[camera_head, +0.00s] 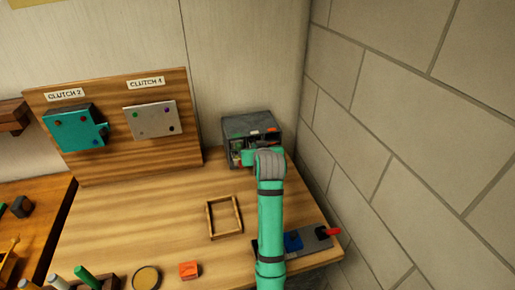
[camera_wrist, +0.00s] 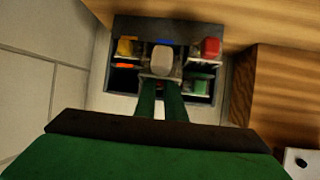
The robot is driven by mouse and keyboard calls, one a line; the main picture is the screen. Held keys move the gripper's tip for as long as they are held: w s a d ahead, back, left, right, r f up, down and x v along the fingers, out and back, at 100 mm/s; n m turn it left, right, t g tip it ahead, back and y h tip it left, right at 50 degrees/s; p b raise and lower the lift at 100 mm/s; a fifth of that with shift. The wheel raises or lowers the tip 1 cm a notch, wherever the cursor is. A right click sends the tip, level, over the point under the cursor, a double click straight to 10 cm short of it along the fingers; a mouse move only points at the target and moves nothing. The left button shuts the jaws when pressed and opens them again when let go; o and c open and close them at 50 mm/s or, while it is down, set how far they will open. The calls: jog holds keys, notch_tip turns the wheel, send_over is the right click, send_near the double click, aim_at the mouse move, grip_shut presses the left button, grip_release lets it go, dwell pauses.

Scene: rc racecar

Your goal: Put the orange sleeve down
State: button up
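My gripper (camera_wrist: 161,88) reaches into the dark compartment box at the back of the bench. Its two green fingers lie close together, with a pale block (camera_wrist: 162,57) at or just beyond their tips. I cannot tell whether they grip anything. No sleeve shows clearly between the fingers. A small orange piece (camera_wrist: 125,66) shows in a left compartment of the box (camera_wrist: 185,29). In the head view my arm hides part of the box (camera_head: 238,124). An orange-red block (camera_head: 189,270) sits near the bench's front; I cannot tell whether either orange thing is the sleeve.
An empty wooden frame (camera_head: 208,220) lies mid-bench with free wood around it. A round disc (camera_head: 147,278) and several pegs are at the front. A wooden board (camera_head: 114,158) with clutch panels stands at the back left. A block wall (camera_head: 405,130) bounds the right.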

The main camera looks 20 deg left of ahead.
jog(key=shift+o, duration=0.7)
jog(key=shift+s+f+g, duration=0.1)
jog(key=shift+f+g, duration=0.3)
jog(key=shift+f, duration=0.5)
jog(key=shift+r, duration=0.4)
jog(key=v, duration=1.2)
jog(key=shift+r, duration=0.45)
